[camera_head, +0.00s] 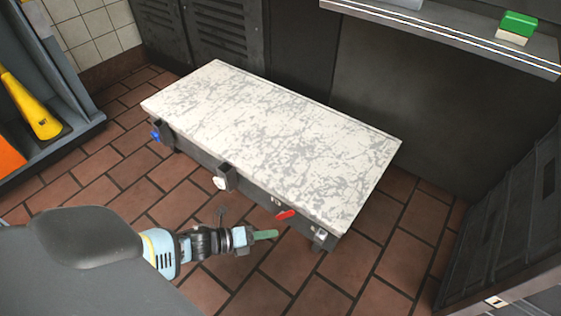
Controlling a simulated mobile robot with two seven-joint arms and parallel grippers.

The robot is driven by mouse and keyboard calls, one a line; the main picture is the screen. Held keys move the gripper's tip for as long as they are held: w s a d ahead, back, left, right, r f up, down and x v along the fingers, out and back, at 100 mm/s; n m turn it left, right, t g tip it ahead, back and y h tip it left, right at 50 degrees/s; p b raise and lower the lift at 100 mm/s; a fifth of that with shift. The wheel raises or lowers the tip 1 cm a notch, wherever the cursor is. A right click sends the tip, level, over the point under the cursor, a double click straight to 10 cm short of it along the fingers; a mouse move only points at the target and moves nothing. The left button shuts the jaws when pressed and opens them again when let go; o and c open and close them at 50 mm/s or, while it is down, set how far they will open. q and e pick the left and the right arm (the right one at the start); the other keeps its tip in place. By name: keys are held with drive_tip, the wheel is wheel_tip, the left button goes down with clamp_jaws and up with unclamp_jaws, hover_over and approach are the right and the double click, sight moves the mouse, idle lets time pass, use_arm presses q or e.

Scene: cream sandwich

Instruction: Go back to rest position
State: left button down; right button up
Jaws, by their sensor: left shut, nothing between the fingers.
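My left gripper (266,235) is in front of the low marble-topped table (270,140), near its front right part. Its green fingertips are closed together, with nothing between them. The arm comes in from the lower left, over the tiled floor. The gripper appears apart from the table's front side. My right gripper is not in view.
The marble top is bare. A red handle (286,214) and a blue knob (155,136) stick out from the table's front. A yellow object (38,112) stands in a grey rack at left. A dark cabinet (505,215) stands at right. A shelf (450,32) holds a green-and-white block (517,26).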

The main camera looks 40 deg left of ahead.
use_arm(q)
drive_tip(key=shift+s+a+r, duration=0.2)
drive_tip(key=shift+s+a, duration=0.15)
drive_tip(key=shift+s, duration=0.15)
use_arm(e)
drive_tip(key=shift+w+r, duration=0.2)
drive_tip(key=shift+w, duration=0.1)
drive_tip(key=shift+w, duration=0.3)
